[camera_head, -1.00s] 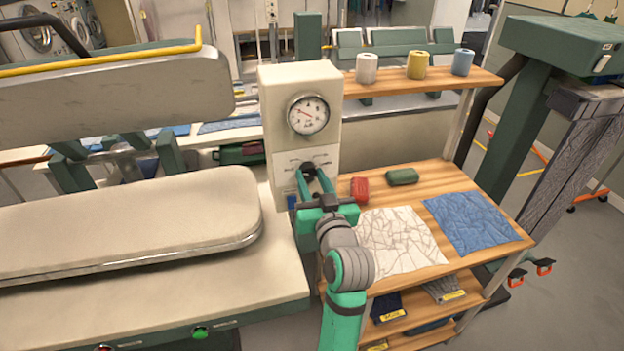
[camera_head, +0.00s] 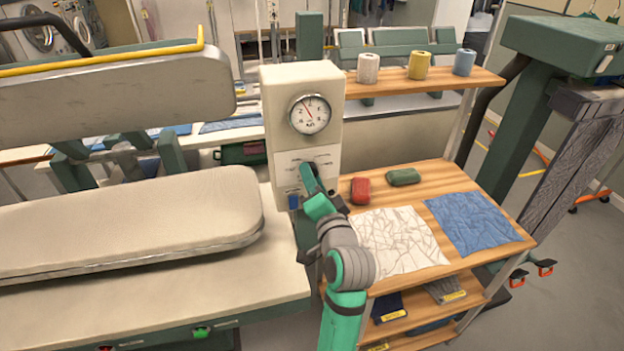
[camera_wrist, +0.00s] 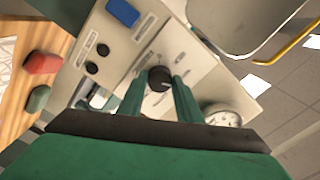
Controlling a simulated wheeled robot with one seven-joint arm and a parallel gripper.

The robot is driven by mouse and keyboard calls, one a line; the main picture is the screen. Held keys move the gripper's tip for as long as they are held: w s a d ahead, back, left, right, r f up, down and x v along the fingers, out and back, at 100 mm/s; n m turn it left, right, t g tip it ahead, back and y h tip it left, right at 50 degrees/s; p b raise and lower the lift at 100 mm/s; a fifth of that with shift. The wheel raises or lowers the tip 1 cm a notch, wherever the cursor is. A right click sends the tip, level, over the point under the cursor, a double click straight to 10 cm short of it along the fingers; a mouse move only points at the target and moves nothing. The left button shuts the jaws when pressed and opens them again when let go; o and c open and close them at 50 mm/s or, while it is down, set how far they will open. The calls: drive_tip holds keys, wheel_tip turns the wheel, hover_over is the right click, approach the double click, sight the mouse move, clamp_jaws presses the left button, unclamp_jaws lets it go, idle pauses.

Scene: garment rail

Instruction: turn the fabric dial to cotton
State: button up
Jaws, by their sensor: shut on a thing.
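The fabric dial (camera_wrist: 160,79) is a round black knob on the white face of the cream control box (camera_head: 270,100). It also shows, partly covered, in the head view (camera_head: 309,168). My gripper (camera_wrist: 160,84) is shut on the dial, one green finger on each side. In the head view my gripper (camera_head: 311,178) is rolled over and hides much of the dial and its labels. The marks around the dial are too small to read, so I cannot tell which fabric it points to.
A pressure gauge (camera_head: 310,114) sits above the dial and a blue switch (camera_head: 293,201) below left. The padded press board (camera_head: 130,220) is at the left. A wooden shelf at the right carries red (camera_head: 361,190) and green (camera_head: 403,177) blocks, a white cloth (camera_head: 400,240) and a blue cloth (camera_head: 472,222).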

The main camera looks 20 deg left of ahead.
drive_tip(key=m, duration=1.1)
idle(0.4)
drive_tip(key=shift+a, duration=0.1)
drive_tip(key=o, duration=1)
drive_tip(key=shift+o, duration=0.2)
drive_tip(key=v, duration=1.1)
drive_tip(key=shift+w, duration=0.1)
